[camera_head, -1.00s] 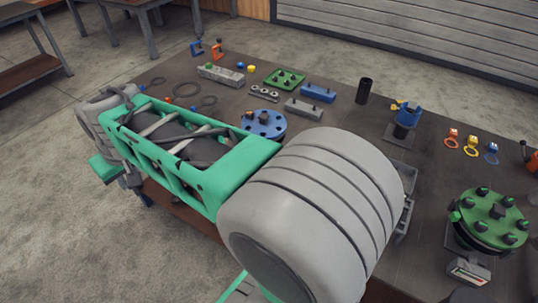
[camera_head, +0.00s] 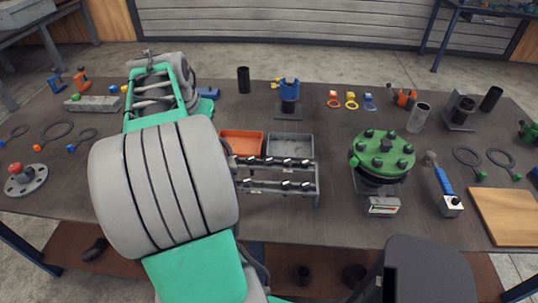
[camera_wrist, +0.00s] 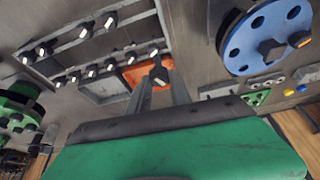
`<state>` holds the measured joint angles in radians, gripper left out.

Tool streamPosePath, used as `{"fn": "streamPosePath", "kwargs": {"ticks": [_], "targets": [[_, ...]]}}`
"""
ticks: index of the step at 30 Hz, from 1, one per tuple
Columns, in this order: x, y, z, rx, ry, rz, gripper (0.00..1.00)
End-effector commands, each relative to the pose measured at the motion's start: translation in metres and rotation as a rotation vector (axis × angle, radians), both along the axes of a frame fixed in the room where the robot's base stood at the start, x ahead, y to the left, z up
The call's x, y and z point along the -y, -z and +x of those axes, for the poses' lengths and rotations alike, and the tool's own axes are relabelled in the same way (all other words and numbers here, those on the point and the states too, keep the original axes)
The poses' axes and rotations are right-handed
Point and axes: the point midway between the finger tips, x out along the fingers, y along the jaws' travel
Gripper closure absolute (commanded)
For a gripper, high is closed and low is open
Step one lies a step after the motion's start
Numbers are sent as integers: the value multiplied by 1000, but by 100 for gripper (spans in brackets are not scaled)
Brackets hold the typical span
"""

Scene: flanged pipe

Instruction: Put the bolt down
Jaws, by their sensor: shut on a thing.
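In the wrist view, my gripper (camera_wrist: 160,88) is shut on a small dark bolt (camera_wrist: 158,75), which shows between the fingertips. The gripper is above the table, and the orange tray (camera_wrist: 134,74) shows behind the fingers. The grey tray (camera_wrist: 104,86) is beside it. A bolt rack (camera_wrist: 90,47) with rows of light-tipped bolts lies to the upper left. In the head view, my arm hides the gripper and the held bolt. The orange tray (camera_head: 242,144), grey tray (camera_head: 291,147) and rack (camera_head: 275,187) stand right of my arm.
A green flanged pipe (camera_head: 381,157) with bolts on top stands right of the rack. A blue flange disc (camera_wrist: 268,38) shows in the wrist view. A blue clamp stand (camera_head: 289,93), a blue-handled tool (camera_head: 444,185) and a wooden board (camera_head: 505,215) are also on the table.

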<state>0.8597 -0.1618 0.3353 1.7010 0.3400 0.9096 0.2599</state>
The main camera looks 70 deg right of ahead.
Motion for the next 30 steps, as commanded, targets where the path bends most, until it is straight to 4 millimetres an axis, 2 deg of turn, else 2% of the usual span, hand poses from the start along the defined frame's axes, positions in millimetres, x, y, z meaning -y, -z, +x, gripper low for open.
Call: {"fn": "streamPosePath", "kwargs": {"ticks": [1,3,6,9,13,17,22,27,30], "targets": [[20,8,-28,-1,99,1,100],[41,10,-62,2,216,-2,100],[59,14,-99,2,341,-4,100],[69,15,-123,4,416,-7,100],[81,19,-135,2,450,-5,100],[112,32,-145,1,451,-3,100],[159,53,-157,2,450,-3,100],[189,92,-164,2,445,-3,100],[199,104,-166,3,444,-6,100]]}}
